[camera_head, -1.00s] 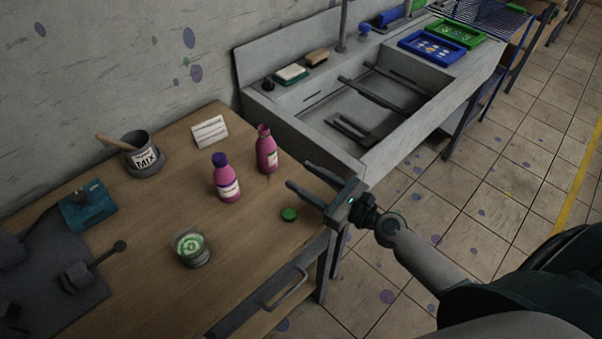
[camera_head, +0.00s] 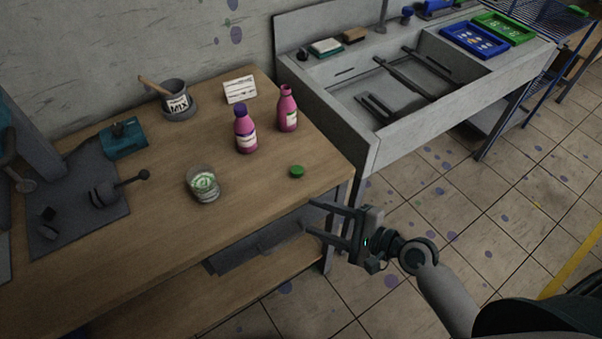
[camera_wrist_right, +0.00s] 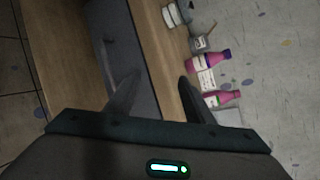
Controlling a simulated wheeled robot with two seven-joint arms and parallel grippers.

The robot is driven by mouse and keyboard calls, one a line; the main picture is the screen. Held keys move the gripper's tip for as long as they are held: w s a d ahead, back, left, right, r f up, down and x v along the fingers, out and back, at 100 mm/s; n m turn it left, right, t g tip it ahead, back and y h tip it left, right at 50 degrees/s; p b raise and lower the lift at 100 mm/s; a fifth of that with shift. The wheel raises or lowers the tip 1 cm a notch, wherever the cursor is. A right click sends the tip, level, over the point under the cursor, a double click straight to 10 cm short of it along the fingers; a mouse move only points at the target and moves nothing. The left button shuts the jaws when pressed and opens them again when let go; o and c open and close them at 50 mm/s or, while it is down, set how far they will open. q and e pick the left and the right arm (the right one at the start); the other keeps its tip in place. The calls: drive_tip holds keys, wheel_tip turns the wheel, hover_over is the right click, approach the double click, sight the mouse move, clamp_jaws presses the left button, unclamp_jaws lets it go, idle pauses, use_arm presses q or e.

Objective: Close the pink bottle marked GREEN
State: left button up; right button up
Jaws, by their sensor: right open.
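Two pink bottles stand upright on the wooden table. The front one (camera_head: 246,136) wears a purple cap; the other (camera_head: 287,112), behind and to its right, has an uncovered neck. Their label text is too small to read. A green cap (camera_head: 297,171) lies on the table near its right edge, in front of the uncapped bottle. Both bottles, capped (camera_wrist_right: 204,64) and uncapped (camera_wrist_right: 218,100), show sideways in the right wrist view. My right gripper (camera_head: 311,216) is open and empty, off the table's right front edge, apart from the cap and bottles. My left gripper is not in view.
A glass jar with green contents (camera_head: 203,184) stands left of the cap. A grey MIX pot (camera_head: 178,103), a white card (camera_head: 240,90) and a teal box (camera_head: 123,139) are further back or left. A grey sink (camera_head: 365,140) adjoins the table's right side.

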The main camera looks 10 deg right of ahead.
drive_tip(key=s+d+f+n+g+h, duration=0.3)
drive_tip(key=s+f+n+h, duration=0.1)
drive_tip(key=s+f+n, duration=0.35)
drive_tip(key=s+d+f+n+g+h, duration=0.4)
drive_tip(key=s+f+n+h, duration=0.15)
drive_tip(key=s+n, duration=0.35)
drive_tip(key=s+d+f+n+g+b, duration=0.1)
drive_tip(key=s+f, duration=0.3)
drive_tip(key=f, duration=1)
drive_tip(key=s+d+f+n+g, duration=0.1)
drive_tip(key=s+f, duration=0.2)
drive_tip(key=f, duration=1.2)
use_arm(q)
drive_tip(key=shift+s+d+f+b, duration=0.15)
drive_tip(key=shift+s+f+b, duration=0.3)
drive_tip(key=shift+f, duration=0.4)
use_arm(e)
drive_tip(key=s+d+f, duration=0.3)
drive_tip(key=s+f, duration=1.1)
drive_tip(key=s, duration=0.2)
drive_tip(key=shift+g+h, duration=0.3)
drive_tip(key=shift+h, duration=0.05)
drive_tip(key=c, duration=0.4)
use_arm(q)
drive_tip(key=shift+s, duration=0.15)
use_arm(e)
drive_tip(key=shift+w, duration=0.15)
